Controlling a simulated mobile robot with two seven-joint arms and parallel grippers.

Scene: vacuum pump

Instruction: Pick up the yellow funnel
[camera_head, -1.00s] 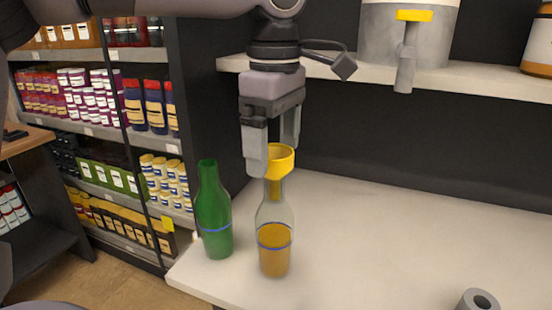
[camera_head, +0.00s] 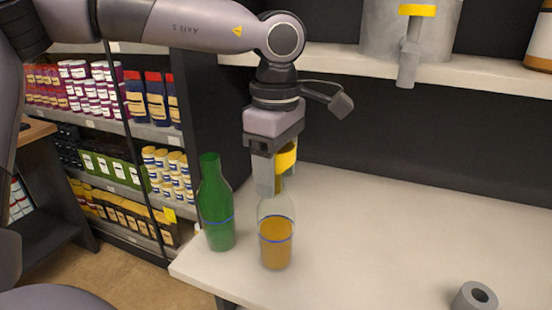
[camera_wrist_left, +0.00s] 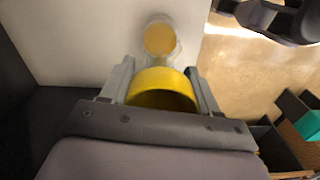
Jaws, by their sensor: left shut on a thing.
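The yellow funnel (camera_head: 286,156) is between the fingers of my left gripper (camera_head: 276,172), which is shut on it. In the head view, a finger hides part of the funnel. It sits just above the mouth of a clear bottle (camera_head: 276,228) with amber liquid in its lower part. I cannot tell whether the funnel's stem is still inside the bottle neck. In the left wrist view, the funnel (camera_wrist_left: 161,88) fills the gap between both fingers, with the bottle beyond it. My right gripper is not in view.
A green bottle (camera_head: 216,205) stands close to the left of the clear bottle, on the white counter (camera_head: 390,235). A grey ring-shaped part (camera_head: 474,298) lies at the front right. A shelf (camera_head: 345,66) with a metal tank (camera_head: 385,30) runs above. The counter's middle is clear.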

